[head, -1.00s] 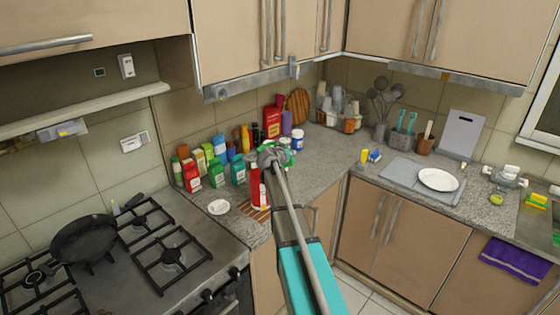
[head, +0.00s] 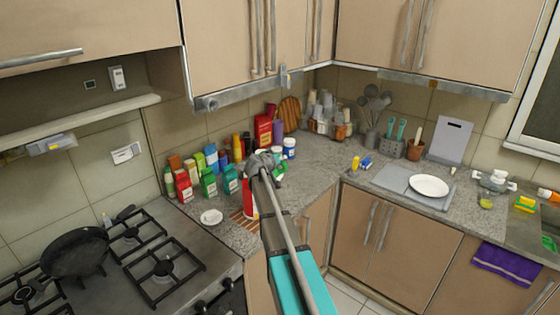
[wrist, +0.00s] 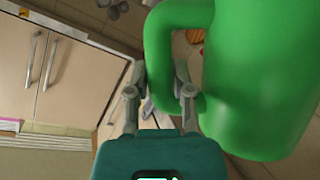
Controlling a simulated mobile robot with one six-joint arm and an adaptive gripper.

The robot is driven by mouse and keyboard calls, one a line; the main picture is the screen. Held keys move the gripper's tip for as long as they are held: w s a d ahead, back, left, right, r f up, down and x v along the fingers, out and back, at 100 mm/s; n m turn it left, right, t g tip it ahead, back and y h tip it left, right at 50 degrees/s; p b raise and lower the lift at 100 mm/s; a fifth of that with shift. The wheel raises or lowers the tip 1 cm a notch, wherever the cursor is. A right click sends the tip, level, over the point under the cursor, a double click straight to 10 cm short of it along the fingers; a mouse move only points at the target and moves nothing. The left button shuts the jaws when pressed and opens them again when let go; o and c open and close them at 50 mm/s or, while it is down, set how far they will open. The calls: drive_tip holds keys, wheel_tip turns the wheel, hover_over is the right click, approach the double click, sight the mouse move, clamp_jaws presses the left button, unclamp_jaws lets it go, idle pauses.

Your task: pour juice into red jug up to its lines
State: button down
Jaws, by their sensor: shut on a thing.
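My gripper (head: 262,160) is shut on the handle of a green jug (wrist: 262,75), which fills the right of the wrist view. The fingers (wrist: 161,88) sit on either side of the handle's lower part. In the head view, the green jug (head: 281,172) is mostly hidden behind my gripper. A red vessel with a white band, likely the red jug (head: 249,205), stands at the counter's front edge below my gripper, partly hidden by my arm. Its lines, the juice level and any flowing juice cannot be made out.
Several cartons and bottles (head: 208,180) line the wall behind. A small white bowl (head: 211,217) lies left of the red vessel, near the stove (head: 150,265) with its black pan (head: 80,250). A brick-patterned mat (head: 240,222) is beside the red vessel. Counter right of my gripper is mostly clear.

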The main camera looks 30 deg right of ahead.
drive_tip(key=shift+w, duration=0.1)
drive_tip(key=shift+w+a+n+g+h+b, duration=0.3)
drive_tip(key=shift+n+h+b, duration=0.15)
drive_tip(key=shift+n, duration=0.45)
drive_tip(key=shift+s+r, duration=0.1)
drive_tip(key=shift+w+a+n+h+b, duration=0.35)
drive_tip(key=shift+w+n+b, duration=0.05)
drive_tip(key=shift+n, duration=0.2)
drive_tip(key=shift+s, duration=0.1)
drive_tip(key=shift+w+a+n, duration=0.15)
drive_tip(key=shift+w+n, duration=0.1)
drive_tip(key=shift+n, duration=0.15)
idle(1.9)
